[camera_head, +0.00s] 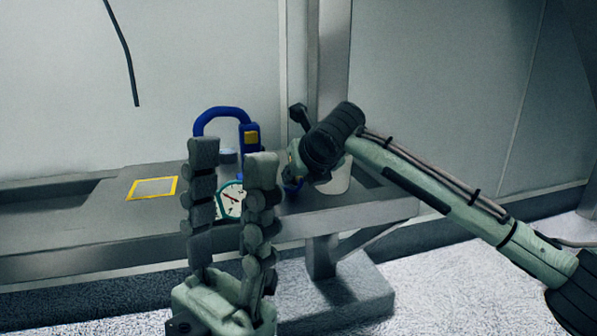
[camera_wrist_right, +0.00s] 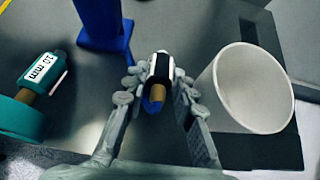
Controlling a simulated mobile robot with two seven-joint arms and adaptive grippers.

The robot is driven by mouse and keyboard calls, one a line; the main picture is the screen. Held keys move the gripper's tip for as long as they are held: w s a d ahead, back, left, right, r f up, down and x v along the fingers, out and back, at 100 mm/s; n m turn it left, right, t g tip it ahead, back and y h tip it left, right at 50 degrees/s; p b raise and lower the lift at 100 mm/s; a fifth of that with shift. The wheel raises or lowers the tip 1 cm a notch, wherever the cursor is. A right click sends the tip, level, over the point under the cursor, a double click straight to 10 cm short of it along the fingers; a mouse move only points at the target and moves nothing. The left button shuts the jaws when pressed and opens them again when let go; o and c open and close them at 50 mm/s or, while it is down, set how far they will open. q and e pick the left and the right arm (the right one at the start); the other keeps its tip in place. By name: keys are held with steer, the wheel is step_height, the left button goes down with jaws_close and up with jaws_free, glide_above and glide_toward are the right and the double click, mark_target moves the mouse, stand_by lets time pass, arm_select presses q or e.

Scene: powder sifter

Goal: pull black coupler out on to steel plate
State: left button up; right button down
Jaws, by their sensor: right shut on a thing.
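The black coupler (camera_wrist_right: 161,66) has a white label band and a brass-coloured end, with a blue bit below it. My right gripper (camera_wrist_right: 157,80) has its fingers on both sides of it and is shut on it. In the head view my right gripper (camera_head: 296,165) is low over the bench, largely hidden behind its own wrist, and the coupler cannot be made out there. My left gripper (camera_head: 232,155) is open and empty, fingers pointing up, in front of the bench. The grey metal bench top (camera_head: 120,220) lies under these things; I cannot tell a separate steel plate.
A white cup (camera_wrist_right: 250,90) stands close right of my right gripper. A blue upright (camera_wrist_right: 104,20) is beyond it, and a teal part labelled 10 mm (camera_wrist_right: 38,75) is left. In the head view are a blue arched handle (camera_head: 215,112), a round dial (camera_head: 230,200) and a yellow-edged square (camera_head: 152,188).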

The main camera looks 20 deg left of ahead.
steer(key=c, duration=1.2)
jaws_free()
steer(key=shift+o, duration=0.2)
steer(key=v, duration=1.2)
